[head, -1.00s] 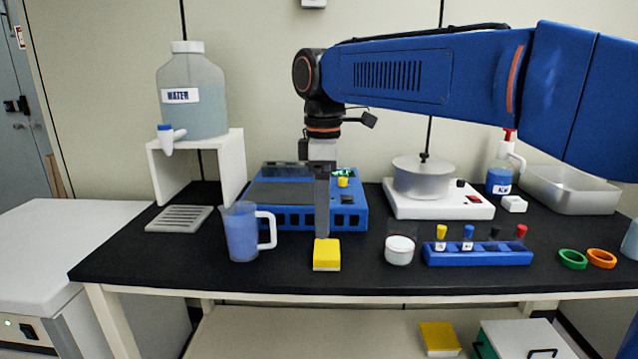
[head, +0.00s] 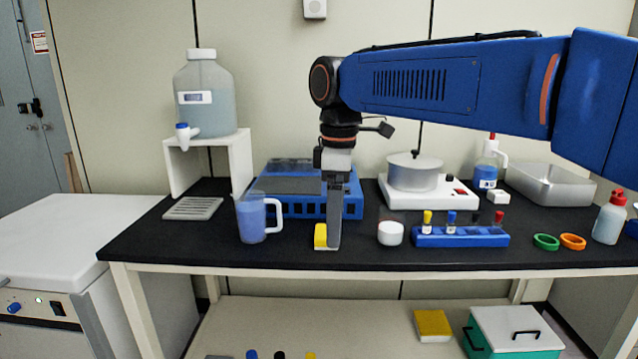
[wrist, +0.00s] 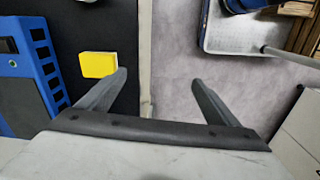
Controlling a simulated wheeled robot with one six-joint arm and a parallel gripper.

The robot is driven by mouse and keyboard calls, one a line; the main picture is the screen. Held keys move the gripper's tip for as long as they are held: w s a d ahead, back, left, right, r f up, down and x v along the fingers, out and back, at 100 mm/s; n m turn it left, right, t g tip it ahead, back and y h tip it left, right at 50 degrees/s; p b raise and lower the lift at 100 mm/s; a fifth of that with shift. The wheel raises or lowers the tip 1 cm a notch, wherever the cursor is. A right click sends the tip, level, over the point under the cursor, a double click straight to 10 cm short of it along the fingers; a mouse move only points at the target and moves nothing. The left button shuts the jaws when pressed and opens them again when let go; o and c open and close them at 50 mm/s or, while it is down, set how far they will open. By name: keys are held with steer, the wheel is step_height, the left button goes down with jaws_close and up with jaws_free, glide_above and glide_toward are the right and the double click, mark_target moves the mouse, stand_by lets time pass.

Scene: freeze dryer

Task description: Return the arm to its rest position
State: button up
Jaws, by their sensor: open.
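My blue arm (head: 420,85) reaches in from the right over the black bench. My gripper (head: 335,243) points down near the bench's front edge, and its near finger hides part of a yellow sponge (head: 320,236). In the wrist view my gripper (wrist: 158,80) is open with nothing between its fingers. The sponge (wrist: 98,64) lies outside the jaws, just left of the left finger. The bench edge runs between the two fingers, and the right finger is over the grey floor.
A measuring jug (head: 252,220) stands left of the gripper. A white-lidded jar (head: 390,233) and a blue holder (head: 460,238) with several coloured-topped items stand right. Bare bench lies between sponge and jar.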

steer(key=s+d+f+m+t, duration=0.2)
steer(key=s+d+f+m, duration=0.6)
steer(key=d, duration=0.5)
steer(key=s+d+f+m+t, duration=0.2)
steer(key=s+d+f+m, duration=0.6)
steer(key=s+d+f, duration=0.3)
steer(key=shift+s+d+f+m+t, duration=0.35)
steer(key=shift+s+d, duration=0.2)
steer(key=shift+d, duration=0.3)
